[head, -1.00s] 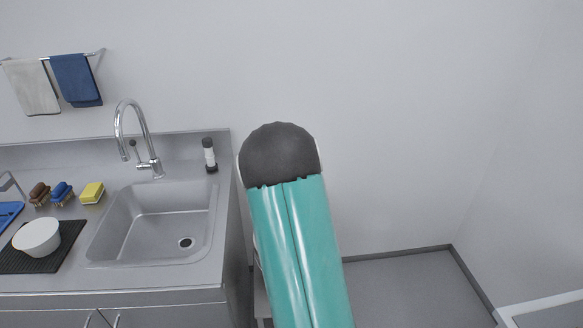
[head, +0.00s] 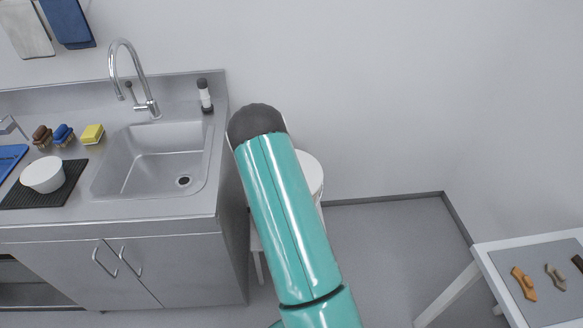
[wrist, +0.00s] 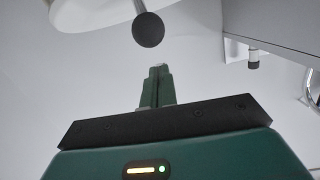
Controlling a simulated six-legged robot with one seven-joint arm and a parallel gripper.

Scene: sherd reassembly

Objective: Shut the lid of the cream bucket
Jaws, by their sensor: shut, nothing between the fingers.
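A pale round thing, likely the cream bucket (head: 314,176), shows in the head view just right of my arm, mostly hidden behind it. I cannot tell from this view how its lid stands. In the wrist view a pale rounded shape (wrist: 92,12) is cut off by the top edge, and a dark ball (wrist: 148,29) on a thin stem is beside it; I cannot tell which part these are. My gripper (wrist: 157,72) is shut and empty in the wrist view, with its tips apart from the ball. In the head view my arm hides it.
A steel counter with a sink (head: 160,150) stands left, with a white bowl (head: 43,174) and a dark bottle (head: 204,96) on it. A white-framed table (head: 500,275) with several sherds stands at the lower right. The floor (head: 385,245) between is clear.

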